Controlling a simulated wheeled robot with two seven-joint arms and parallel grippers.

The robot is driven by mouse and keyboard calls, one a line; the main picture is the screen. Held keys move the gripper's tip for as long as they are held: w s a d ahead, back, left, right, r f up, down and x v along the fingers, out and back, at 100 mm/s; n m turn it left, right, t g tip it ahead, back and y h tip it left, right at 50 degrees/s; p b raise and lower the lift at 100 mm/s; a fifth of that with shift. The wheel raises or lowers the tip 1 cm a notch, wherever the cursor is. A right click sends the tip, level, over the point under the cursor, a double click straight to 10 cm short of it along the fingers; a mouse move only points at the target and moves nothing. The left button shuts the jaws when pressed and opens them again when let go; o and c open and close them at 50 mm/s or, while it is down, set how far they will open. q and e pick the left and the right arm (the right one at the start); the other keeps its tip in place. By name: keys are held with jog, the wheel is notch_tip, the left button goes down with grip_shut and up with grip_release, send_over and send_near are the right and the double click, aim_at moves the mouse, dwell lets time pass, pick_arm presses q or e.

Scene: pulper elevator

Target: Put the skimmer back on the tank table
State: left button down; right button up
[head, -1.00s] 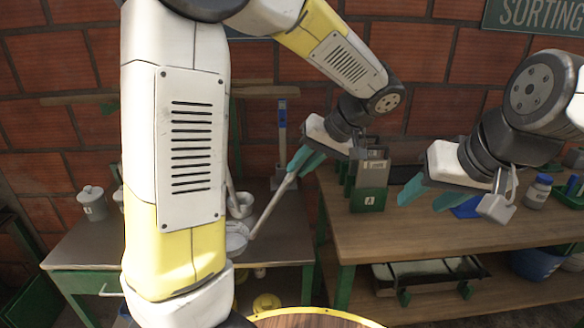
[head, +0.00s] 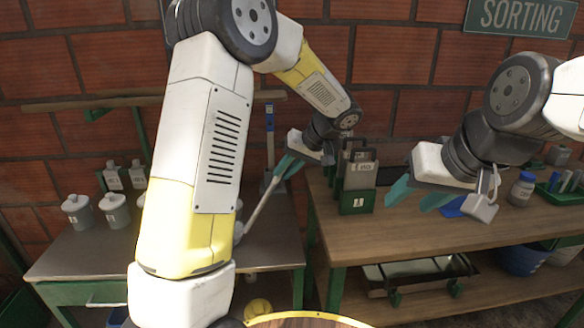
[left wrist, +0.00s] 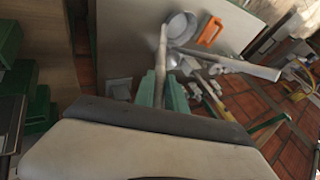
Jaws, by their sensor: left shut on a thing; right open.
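My left gripper (head: 290,165) is shut on the pale handle of the skimmer (head: 264,205), which slants down to the left over the table. In the head view its lower end is hidden behind my left arm. In the left wrist view, my left gripper (left wrist: 162,90) holds the handle (left wrist: 162,55), which runs toward a round pale bowl (left wrist: 182,25); whether the two join is unclear. The grey-topped table with a green frame (head: 85,255) at left lies beneath; I take it as the tank table. My right gripper (head: 425,195) is open and empty above the wooden bench.
Lidded grey pots (head: 77,210) and small bottles stand on the grey table's left side. A blue-handled tool (head: 270,120) stands at its back. Green-based holders (head: 357,180) stand on the wooden bench (head: 420,230). Another long-handled tool (left wrist: 230,65) lies near the bowl.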

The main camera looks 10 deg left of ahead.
pick_arm(q)
jog(key=c, duration=1.4)
grip_release()
jog(key=shift+o, duration=0.2)
jog(key=v, duration=1.1)
jog(key=s+a+r+m+t+h, duration=0.1)
jog(key=s+a+h, duration=0.3)
jog(key=s, duration=0.8)
jog(key=s+a+r+m+t+h, duration=0.1)
jog(key=s+a+h, duration=0.4)
jog(key=s, duration=0.7)
jog(key=shift+s+r+m+t, duration=0.2)
jog(key=shift+m+t, duration=0.7)
